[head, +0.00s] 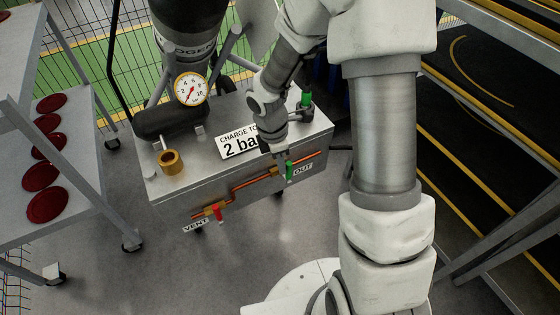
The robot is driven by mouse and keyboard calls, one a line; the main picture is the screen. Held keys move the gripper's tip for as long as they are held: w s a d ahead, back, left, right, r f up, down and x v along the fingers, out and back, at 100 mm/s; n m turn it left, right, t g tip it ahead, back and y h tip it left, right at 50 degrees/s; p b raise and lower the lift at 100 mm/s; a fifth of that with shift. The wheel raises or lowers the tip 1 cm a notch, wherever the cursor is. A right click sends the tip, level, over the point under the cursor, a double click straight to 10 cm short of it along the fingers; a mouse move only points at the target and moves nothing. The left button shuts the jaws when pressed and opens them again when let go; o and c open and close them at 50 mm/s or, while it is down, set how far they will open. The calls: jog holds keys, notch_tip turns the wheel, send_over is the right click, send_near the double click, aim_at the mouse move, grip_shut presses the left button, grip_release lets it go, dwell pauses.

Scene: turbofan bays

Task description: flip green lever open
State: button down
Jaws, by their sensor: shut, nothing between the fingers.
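A green lever (289,170) points roughly upright at the OUT label (303,169), on the front face of the grey cart (180,201). It sits at the right part of the copper pipe (249,184). My gripper (282,156) points down just above and left of this lever, with its fingers shut and empty. The fingertips are small here, and I cannot tell whether they touch the lever. A second green part (306,98) stands on a dark fitting on the cart's top, right of my wrist.
A red lever (217,212) is by the VENT label (196,225). The cart's top carries a pressure gauge (191,89), a brass fitting (171,161) and a charge sign (236,142), partly hidden by my arm. A rack with red discs (47,205) stands left. Open floor lies in front.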

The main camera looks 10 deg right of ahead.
jog(key=shift+d+r+p, duration=0.15)
jog(key=shift+r+p, duration=0.05)
jog(key=shift+p, duration=0.25)
jog(key=y+p, duration=0.1)
jog(key=p, duration=0.1)
jog(key=d+y+p, duration=0.1)
jog(key=p, duration=0.1)
jog(key=d+y+p, duration=0.1)
jog(key=p, duration=0.1)
jog(key=shift+w+r+g+p, duration=0.25)
jog(key=shift+g+p, duration=0.1)
jog(key=shift+g, duration=0.05)
jog(key=w+d+f+g+y+b, duration=0.2)
jog(key=d+f+y+b, duration=0.4)
jog(key=y+b, duration=0.3)
jog(key=shift+d+f+g+y, duration=0.35)
jog(key=shift+d+g+y, duration=0.15)
jog(key=shift+d+y, duration=0.35)
jog(key=shift+f+b, duration=0.25)
jog(key=shift+b, duration=0.15)
